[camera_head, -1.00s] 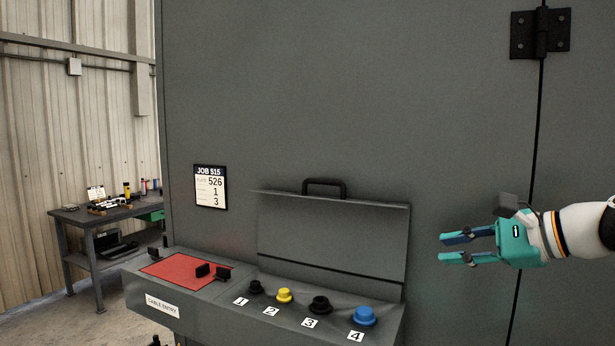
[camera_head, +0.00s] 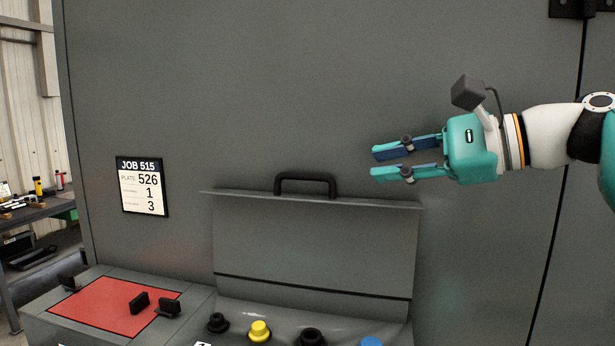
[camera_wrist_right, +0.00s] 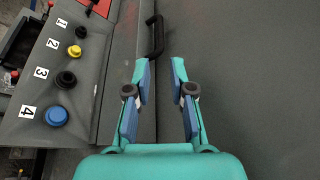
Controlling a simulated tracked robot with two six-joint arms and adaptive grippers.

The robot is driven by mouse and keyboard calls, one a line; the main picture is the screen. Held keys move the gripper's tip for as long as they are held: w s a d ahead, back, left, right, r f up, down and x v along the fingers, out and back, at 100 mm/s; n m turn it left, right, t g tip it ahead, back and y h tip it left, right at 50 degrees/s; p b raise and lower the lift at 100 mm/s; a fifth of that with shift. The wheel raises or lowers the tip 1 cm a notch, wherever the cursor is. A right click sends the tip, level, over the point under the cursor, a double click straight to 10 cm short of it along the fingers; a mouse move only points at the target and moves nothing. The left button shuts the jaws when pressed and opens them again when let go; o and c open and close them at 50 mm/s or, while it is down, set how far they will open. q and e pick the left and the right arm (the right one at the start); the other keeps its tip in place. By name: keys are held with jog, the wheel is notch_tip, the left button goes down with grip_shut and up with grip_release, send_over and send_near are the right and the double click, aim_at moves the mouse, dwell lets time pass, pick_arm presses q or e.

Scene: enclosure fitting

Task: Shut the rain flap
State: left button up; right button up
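The rain flap (camera_head: 315,245) is a grey panel standing raised against the enclosure wall, with a black handle (camera_head: 307,184) on its top edge. The handle also shows in the right wrist view (camera_wrist_right: 154,36), ahead of the fingertips. Below the flap is a row of cable glands: black, yellow (camera_head: 260,331), black and blue (camera_head: 372,341). My right gripper (camera_head: 374,164) is open and empty, above and to the right of the handle, apart from it. In the right wrist view its two fingers (camera_wrist_right: 160,70) are spread with nothing between them. My left gripper is not in view.
A red plate (camera_head: 105,305) with black knobs lies on the ledge at left. A job card (camera_head: 142,187) hangs on the wall. A workbench (camera_head: 35,213) stands at far left. A black hinge (camera_head: 580,8) is at top right. The wall above the flap is clear.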

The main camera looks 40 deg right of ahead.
aim_at(310, 176)
jog(key=x, duration=1.3)
jog(key=shift+f, duration=0.1)
jog(key=shift+a, duration=0.1)
grip_shut()
jog(key=shift+s+a+f+b, duration=0.1)
jog(key=shift+b, duration=0.3)
